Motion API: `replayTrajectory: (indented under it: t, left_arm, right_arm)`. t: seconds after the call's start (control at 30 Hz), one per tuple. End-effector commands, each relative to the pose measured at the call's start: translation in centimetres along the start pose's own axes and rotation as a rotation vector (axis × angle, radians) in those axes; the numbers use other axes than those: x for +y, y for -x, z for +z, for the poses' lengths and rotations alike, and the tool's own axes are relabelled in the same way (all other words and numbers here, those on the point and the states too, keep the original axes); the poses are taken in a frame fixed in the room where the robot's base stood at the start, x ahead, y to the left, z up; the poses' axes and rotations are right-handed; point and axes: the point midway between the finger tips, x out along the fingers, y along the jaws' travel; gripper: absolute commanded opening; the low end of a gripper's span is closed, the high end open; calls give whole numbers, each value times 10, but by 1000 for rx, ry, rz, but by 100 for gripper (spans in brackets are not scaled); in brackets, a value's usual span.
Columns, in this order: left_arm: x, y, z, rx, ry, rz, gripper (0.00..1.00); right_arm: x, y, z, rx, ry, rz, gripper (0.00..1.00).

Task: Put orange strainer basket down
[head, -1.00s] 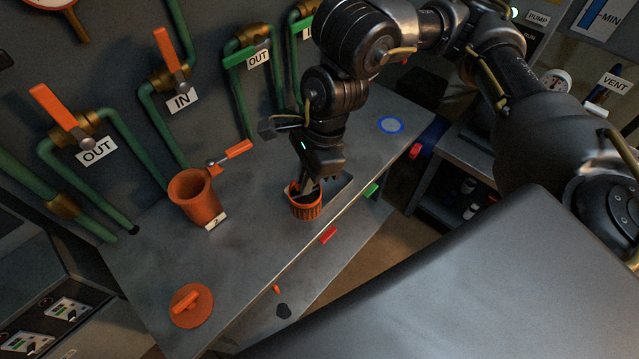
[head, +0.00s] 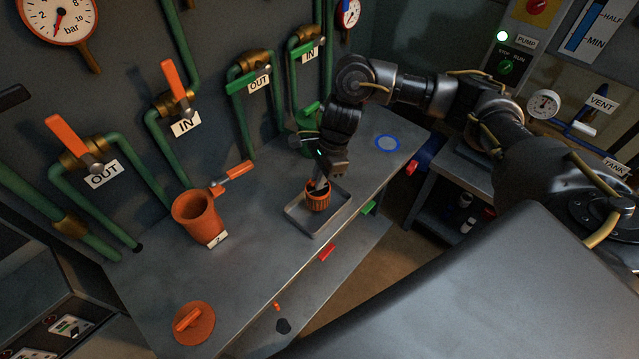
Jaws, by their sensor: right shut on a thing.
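The orange strainer basket (head: 318,201) is a small ribbed cup with a dark inside. It is upright, over or in the shallow grey tray (head: 334,223) on the metal bench; I cannot tell whether it touches the tray floor. My right gripper (head: 321,183) points down into the basket from above and is shut on it. The fingertips are partly hidden by the rim. My left gripper is not in view.
An orange strainer housing (head: 198,217) labelled 2 stands left on the bench (head: 245,265). An orange lid (head: 194,323) lies at the front left. Valves and green pipes line the wall behind.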

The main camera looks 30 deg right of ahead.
Motion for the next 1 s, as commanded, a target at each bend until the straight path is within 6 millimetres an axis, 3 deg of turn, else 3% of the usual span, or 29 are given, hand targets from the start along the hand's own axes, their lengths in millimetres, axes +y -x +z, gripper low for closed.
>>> replayTrajectory:
  t: [0.27,0.7,0.73,0.87,1.0]
  left_arm:
    - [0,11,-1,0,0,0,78]
    - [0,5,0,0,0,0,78]
    - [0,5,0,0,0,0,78]
    - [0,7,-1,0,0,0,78]
    - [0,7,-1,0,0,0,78]
  right_arm:
    - [0,-28,-8,-1,-2,4,0]
    - [0,-35,-11,0,0,1,0]
    - [0,-34,-11,0,-1,2,11]
    - [0,-33,-10,0,-1,2,28]
    - [0,-33,-10,0,-1,2,32]
